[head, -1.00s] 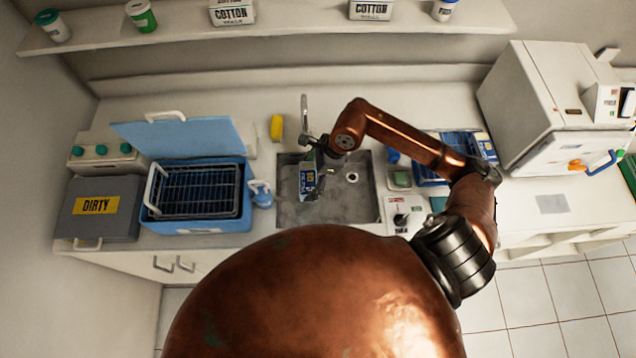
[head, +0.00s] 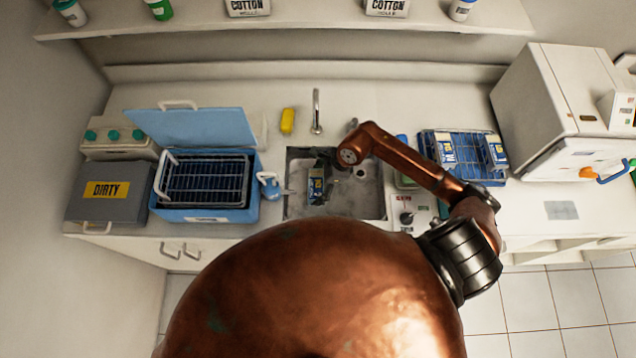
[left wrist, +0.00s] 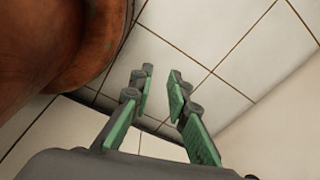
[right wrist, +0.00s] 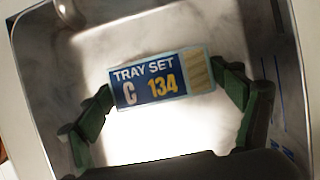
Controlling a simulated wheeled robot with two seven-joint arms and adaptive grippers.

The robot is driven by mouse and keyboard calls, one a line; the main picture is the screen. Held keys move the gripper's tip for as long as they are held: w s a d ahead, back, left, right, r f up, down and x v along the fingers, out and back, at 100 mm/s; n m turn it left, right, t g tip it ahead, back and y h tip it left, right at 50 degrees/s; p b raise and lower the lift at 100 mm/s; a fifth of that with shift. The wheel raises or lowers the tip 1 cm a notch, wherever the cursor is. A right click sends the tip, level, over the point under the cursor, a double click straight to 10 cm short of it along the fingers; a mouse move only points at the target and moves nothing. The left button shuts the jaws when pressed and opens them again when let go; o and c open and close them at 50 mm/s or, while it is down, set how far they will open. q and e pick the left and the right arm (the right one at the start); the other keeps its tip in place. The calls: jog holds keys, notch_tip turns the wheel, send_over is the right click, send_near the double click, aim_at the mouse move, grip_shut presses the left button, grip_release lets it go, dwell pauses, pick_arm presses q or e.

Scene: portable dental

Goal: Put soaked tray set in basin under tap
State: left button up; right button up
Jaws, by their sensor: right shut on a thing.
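In the head view the tray set (head: 316,187) shows over the left part of the metal basin (head: 355,203). The basin's steel floor lies behind it in the right wrist view; whether the set touches it I cannot tell. The tap (head: 317,112) stands behind the basin. My left gripper (left wrist: 160,92) is open and empty above the tiled floor, away from the counter.
A blue tub (head: 205,215) with a wire rack stands left of the basin, beside a grey DIRTY box (head: 107,213). A blue rack (head: 468,172) with tray sets stands right, near the white autoclave (head: 545,105). A yellow block (head: 288,121) lies by the tap.

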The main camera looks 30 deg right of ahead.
jog(key=shift+f, duration=0.15)
jog(key=o, duration=1.3)
jog(key=shift+c, duration=0.2)
pick_arm(q)
jog(key=shift+s+f, duration=0.2)
jog(key=shift+s, duration=0.85)
jog(key=shift+w, duration=0.15)
pick_arm(e)
jog(key=shift+r, duration=0.2)
jog(key=shift+d+r, duration=0.15)
jog(key=shift+r, duration=0.2)
pick_arm(q)
jog(key=shift+w+f+b, duration=0.15)
jog(key=shift+f+b, duration=0.1)
jog(key=shift+b, duration=0.15)
pick_arm(e)
jog(key=v, duration=1.1)
jog(key=shift+s+r, duration=0.1)
